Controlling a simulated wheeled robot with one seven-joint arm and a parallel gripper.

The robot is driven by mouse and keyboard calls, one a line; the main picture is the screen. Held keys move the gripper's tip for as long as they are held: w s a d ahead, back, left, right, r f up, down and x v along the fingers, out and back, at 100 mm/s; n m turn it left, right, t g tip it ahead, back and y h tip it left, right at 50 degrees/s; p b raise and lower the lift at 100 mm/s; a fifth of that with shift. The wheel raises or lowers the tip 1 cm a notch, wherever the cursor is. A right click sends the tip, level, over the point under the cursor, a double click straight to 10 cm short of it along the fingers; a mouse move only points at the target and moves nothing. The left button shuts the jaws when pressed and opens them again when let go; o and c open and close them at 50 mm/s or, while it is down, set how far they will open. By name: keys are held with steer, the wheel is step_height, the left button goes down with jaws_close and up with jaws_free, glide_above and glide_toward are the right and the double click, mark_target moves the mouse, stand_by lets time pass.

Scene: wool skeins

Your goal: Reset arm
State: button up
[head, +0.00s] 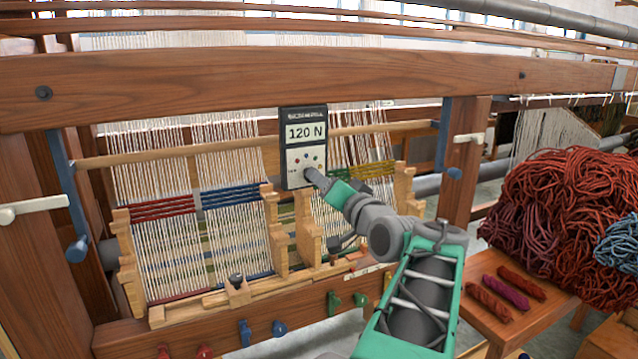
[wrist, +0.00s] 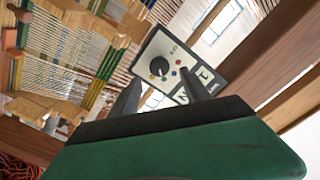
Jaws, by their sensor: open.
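My arm (head: 425,295) reaches up from the lower right in the head view. The gauge face (wrist: 175,68), with a dark knob (wrist: 158,66) and small coloured buttons, lies just beyond the fingertips. I cannot tell whether a finger touches it.
A wooden loom beam (head: 250,85) runs across above my arm. Small wooden frames with warp threads (head: 230,230) stand behind it. At right, a red yarn heap (head: 575,225) and several small skeins (head: 500,290) lie on a wooden bench (head: 540,315).

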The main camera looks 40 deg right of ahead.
steer(key=v, duration=0.3)
steer(key=w+a+f+n+g+y+p, duration=0.1)
steer(key=w+a+f+n+g+y, duration=0.15)
steer(key=a+f, duration=0.65)
steer(key=w+a+f+n+g+y, duration=0.2)
steer(key=w+a+f+n+g, duration=0.15)
steer(key=a+f, duration=0.6)
steer(key=s+a+f+n+g+p, duration=0.1)
steer(key=s+a+f+n+g, duration=0.4)
steer(key=s+a, duration=1)
step_height(320, 180, down, 4)
steer(key=g, duration=0.3)
steer(key=shift+s+f, duration=0.15)
steer(key=shift+f, duration=0.1)
steer(key=shift+a+y, duration=0.15)
steer(key=shift+y, duration=0.1)
